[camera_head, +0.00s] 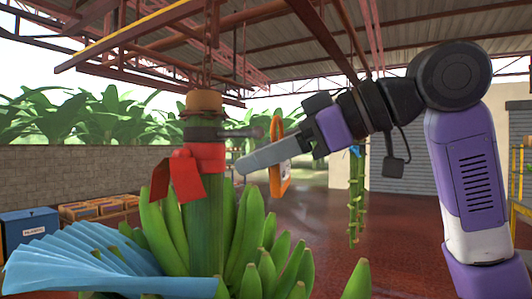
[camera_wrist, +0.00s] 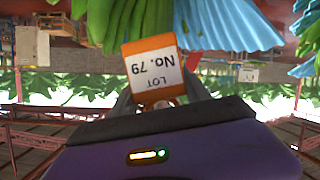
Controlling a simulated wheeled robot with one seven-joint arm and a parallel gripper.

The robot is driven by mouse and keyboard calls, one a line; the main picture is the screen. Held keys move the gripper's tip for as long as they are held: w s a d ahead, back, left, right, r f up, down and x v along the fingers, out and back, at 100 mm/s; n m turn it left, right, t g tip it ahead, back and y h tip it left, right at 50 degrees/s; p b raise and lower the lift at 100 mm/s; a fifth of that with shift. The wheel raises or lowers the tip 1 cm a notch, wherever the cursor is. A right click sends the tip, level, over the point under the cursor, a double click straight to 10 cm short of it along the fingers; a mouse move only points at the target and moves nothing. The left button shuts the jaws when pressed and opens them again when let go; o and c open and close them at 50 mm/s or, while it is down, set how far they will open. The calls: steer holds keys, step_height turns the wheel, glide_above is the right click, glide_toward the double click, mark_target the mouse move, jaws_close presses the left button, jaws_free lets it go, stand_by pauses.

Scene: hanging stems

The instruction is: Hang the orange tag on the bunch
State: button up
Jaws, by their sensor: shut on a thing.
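The green banana bunch (camera_head: 245,240) hangs upright left of centre in the head view. Its thick stem (camera_head: 207,230) carries a red ribbon (camera_head: 178,175) and a dark clamp with a metal pin (camera_head: 240,132) pointing right. My gripper (camera_head: 245,168) is shut on the orange tag (camera_head: 279,186), right of the stem. A grey finger crosses in front of the tag and hides its middle. The tag appears apart from the pin, to its right. In the wrist view the tag (camera_wrist: 150,48) shows a white label reading "LOT No. 79" upside down, between the fingers.
A blue pleated cover (camera_head: 95,265) spreads around the bunch at lower left. A thinner, mostly bare stem (camera_head: 356,205) hangs farther back on the right. A blue box (camera_head: 28,235) and crates (camera_head: 95,210) stand at left. Red beams (camera_head: 130,37) run overhead.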

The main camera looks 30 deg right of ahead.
mark_target(220, 161)
steer(key=shift+w+a+p, duration=0.45)
steer(key=shift+w+a, duration=0.1)
steer(key=shift+w, duration=0.3)
steer(key=shift+w+a+p, duration=0.4)
steer(key=shift+w+a, duration=0.2)
steer(key=shift+w, duration=0.3)
steer(key=shift+w+a+p, duration=0.45)
steer(key=shift+w+a, duration=0.1)
steer(key=shift+w, duration=0.3)
stand_by(3.1)
steer(key=shift+w+f, duration=0.25)
steer(key=shift+f, duration=0.1)
stand_by(0.6)
stand_by(0.4)
steer(key=o, duration=1.7)
